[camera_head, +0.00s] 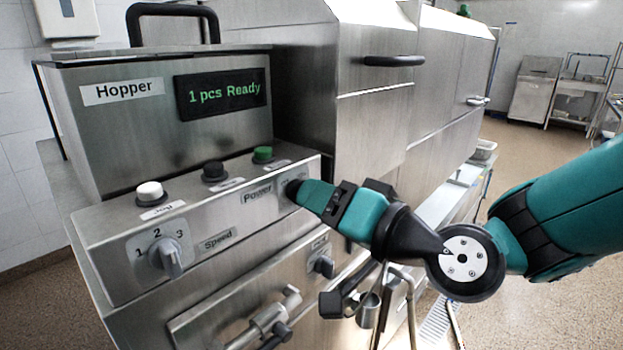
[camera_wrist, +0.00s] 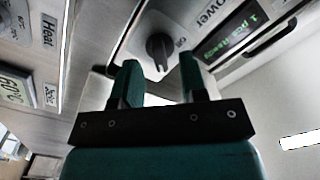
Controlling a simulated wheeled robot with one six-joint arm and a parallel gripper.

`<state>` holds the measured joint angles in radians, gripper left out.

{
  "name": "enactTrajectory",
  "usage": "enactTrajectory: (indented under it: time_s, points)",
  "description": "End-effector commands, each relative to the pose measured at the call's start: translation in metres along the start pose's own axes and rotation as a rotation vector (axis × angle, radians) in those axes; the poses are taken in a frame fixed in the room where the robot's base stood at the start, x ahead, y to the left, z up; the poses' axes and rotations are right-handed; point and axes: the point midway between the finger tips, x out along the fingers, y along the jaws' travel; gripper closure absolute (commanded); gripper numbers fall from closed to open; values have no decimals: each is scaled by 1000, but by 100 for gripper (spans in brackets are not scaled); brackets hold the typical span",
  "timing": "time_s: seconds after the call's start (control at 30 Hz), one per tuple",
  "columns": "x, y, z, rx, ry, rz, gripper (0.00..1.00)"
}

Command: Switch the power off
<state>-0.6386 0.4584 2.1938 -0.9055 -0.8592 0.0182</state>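The dark power knob (camera_wrist: 158,47) sits on the metal control panel beside the "Power" label (camera_head: 257,194). In the wrist view an "Off" mark is printed to the right of the knob. My gripper (camera_wrist: 160,63) is open, with its two teal fingers on either side of the knob's line, the knob lying between and just beyond the fingertips. I cannot tell whether they touch it. In the head view my gripper (camera_head: 301,191) is at the right end of the panel and hides most of the knob. The display (camera_head: 222,94) is lit and reads "1 pcs Ready".
White (camera_head: 150,190), black (camera_head: 213,170) and green (camera_head: 263,154) buttons stand on the panel top. A speed dial (camera_head: 166,257) is at the left and another knob (camera_head: 322,265) is below my gripper. A large metal machine (camera_head: 400,110) stands behind. Open floor lies at the right.

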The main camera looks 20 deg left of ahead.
Motion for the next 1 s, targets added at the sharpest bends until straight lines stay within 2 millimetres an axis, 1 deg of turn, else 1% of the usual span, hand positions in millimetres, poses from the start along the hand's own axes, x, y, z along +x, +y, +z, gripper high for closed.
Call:
enactTrajectory:
  time_s: [0.03, 0.2, 0.5, 0.67, 0.7, 1.0]
  points:
    - [7, -2, -1, -1, -2, -1, 61]
    - [19, -1, 0, 1, -1, 0, 61]
    - [21, 0, 0, 0, 0, 1, 61]
    - [21, 0, 0, 0, 0, 1, 97]
    - [21, 0, 0, 0, 0, 1, 100]
    - [20, 1, 1, -22, 1, 0, 100]
